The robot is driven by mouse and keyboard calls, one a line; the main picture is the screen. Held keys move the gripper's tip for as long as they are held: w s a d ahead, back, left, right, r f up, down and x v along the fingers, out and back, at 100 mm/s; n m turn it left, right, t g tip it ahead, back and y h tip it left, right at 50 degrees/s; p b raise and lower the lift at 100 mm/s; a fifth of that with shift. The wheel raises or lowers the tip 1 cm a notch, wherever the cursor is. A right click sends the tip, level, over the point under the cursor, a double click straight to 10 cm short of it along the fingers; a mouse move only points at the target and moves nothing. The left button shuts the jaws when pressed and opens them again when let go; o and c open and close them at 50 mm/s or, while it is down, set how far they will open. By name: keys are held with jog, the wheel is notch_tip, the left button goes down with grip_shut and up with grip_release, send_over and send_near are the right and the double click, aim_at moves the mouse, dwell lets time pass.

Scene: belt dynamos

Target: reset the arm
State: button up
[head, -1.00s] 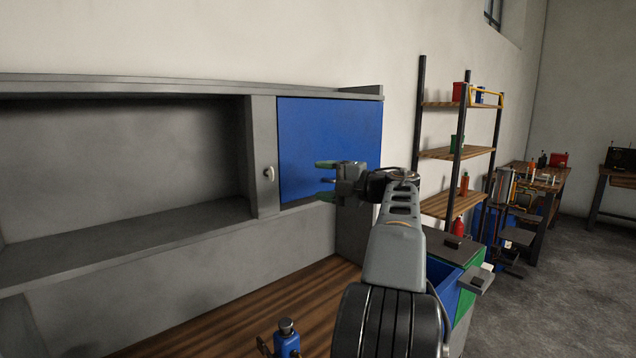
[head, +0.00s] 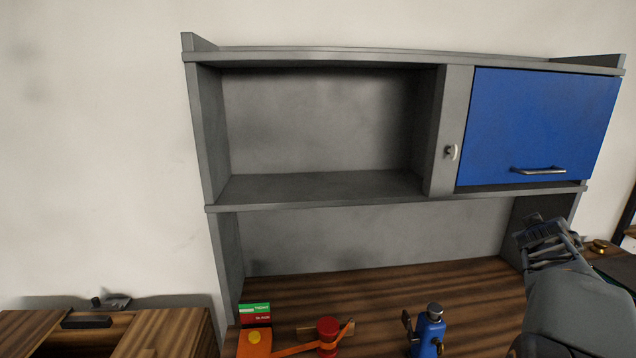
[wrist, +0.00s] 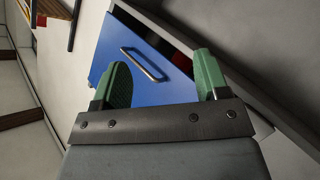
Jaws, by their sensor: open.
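My arm reaches up at the lower right of the head view, with my gripper (head: 545,228) in front of the right end of the cabinet, below the blue door (head: 540,125). The fingertips are hard to make out there. In the wrist view my gripper (wrist: 163,75) shows two green fingers spread apart with nothing between them. Beyond them is the blue door (wrist: 112,50) with its metal handle (wrist: 143,63), apart from the fingers. A dark gap with a bit of red shows beside the door's edge, so it seems slightly ajar.
The grey cabinet (head: 320,192) has an empty open compartment at left. Another wooden bench (head: 170,330) is at left.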

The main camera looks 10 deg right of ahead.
jog(key=s+a+f+g+y, duration=0.1)
jog(key=s+a+f+y, duration=0.2)
jog(key=a, duration=1)
jog(key=s+a+f+n+g+y, duration=0.1)
jog(key=s+a+f+g+y, duration=0.1)
jog(key=a+f, duration=0.6)
jog(key=s+a+f+n+g+y, duration=0.1)
jog(key=s+a+f+y, duration=0.3)
jog(key=a, duration=1.4)
jog(key=shift+s+a+f+g+y, duration=0.35)
jog(key=shift+f+g+y, duration=0.15)
jog(key=shift+f+y, duration=0.6)
jog(key=shift+r, duration=0.15)
